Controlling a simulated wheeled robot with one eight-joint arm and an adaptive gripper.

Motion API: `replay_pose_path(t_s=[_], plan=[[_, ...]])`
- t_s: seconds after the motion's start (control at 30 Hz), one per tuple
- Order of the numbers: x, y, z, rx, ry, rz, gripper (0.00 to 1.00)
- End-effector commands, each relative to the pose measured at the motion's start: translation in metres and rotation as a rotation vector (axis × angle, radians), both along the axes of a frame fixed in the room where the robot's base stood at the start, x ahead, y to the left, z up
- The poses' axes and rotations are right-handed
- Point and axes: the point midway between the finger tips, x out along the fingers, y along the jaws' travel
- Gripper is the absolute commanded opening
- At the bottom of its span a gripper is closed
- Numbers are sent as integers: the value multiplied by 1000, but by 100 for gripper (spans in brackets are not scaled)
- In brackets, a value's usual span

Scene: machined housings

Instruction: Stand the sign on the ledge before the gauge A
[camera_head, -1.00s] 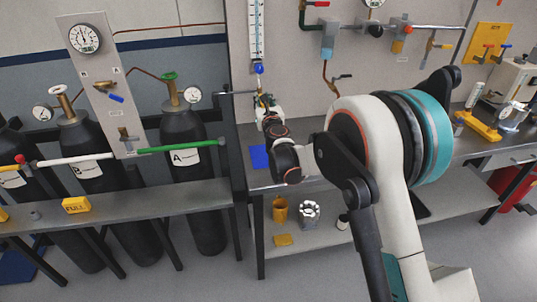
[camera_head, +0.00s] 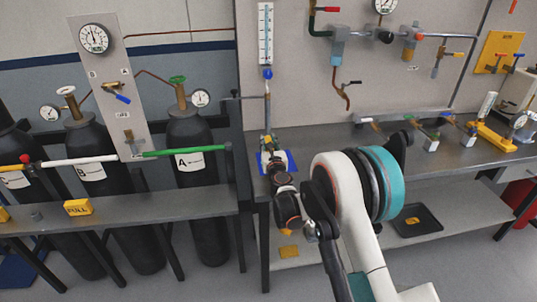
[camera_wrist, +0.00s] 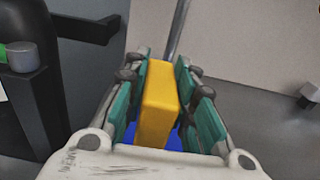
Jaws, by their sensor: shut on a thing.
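A yellow block-shaped sign (camera_wrist: 158,110) is between the teal fingers of my gripper (camera_wrist: 164,75) in the wrist view, with its printed face not visible. In the head view, my gripper (camera_head: 268,148) is at the blue mat (camera_head: 291,158) on the bench; my arm hides most of it. I cannot tell whether the sign touches the mat. The grey ledge (camera_head: 150,206) runs before the gas cylinders at left. Gauge A (camera_head: 201,98) is on the cylinder labelled A (camera_head: 190,162), right of the panel.
The ledge before cylinder A is clear. A green-ended rail (camera_head: 180,151) crosses above it. The bench (camera_head: 340,140) has a thermometer (camera_head: 265,35) behind it.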

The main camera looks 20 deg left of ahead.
Motion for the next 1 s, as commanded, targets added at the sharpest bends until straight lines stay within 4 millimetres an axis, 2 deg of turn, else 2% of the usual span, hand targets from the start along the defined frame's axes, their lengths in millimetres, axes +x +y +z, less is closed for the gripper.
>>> replay_pose_path(t_s=[0.2, 0.3, 0.67, 0.7, 0.77, 1.0], plan=[[0, 0, -31, 0, 0, 0, 0], [0, 0, -40, 0, 0, 0, 0], [0, 0, -43, 0, 0, 0, 0], [0, 0, -43, 0, 0, 0, 31], [0, 0, -42, 0, 0, 0, 45], [0, 0, -42, 0, 0, 0, 45]])
